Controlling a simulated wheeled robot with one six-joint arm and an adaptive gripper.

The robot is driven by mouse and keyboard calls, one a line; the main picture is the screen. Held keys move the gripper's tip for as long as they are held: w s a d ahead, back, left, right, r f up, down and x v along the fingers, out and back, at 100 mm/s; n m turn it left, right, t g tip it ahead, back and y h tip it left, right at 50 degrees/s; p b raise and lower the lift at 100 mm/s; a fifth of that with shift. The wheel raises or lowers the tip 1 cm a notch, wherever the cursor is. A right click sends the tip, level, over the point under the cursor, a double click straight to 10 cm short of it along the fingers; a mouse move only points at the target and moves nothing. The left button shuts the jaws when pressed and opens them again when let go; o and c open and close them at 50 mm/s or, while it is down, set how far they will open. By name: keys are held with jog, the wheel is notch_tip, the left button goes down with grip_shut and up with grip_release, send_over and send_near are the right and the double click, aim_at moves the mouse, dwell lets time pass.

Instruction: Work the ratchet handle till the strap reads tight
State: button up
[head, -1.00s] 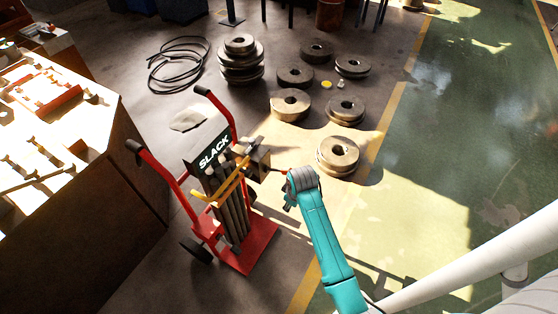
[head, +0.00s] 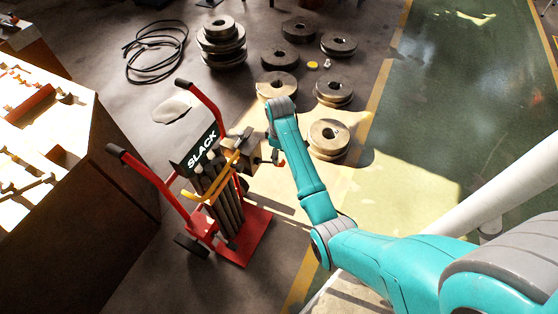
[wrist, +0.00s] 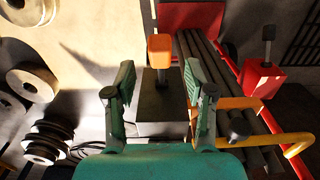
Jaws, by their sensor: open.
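A red hand truck (head: 245,246) carries a bundle of dark bars (head: 228,205), with a yellow strap (head: 222,178) across them. A dark sign above the bars reads SLACK (head: 202,150). A grey ratchet box (head: 248,150) sits at the right side of the bundle. In the wrist view the box (wrist: 160,112) bears a lever with an orange handle (wrist: 160,47). My gripper (wrist: 158,72) is open, its two fingers to either side of the lever in that view. I cannot tell whether they touch it. In the head view my gripper (head: 273,138) is beside the box, small and partly hidden.
A black cable coil (head: 155,55) lies at the back left. A workbench (head: 95,165) with tools stands left. The green floor (head: 465,110) at right is clear.

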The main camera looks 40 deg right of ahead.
aim_at(270, 162)
jog(key=shift+f, duration=2.5)
grip_shut()
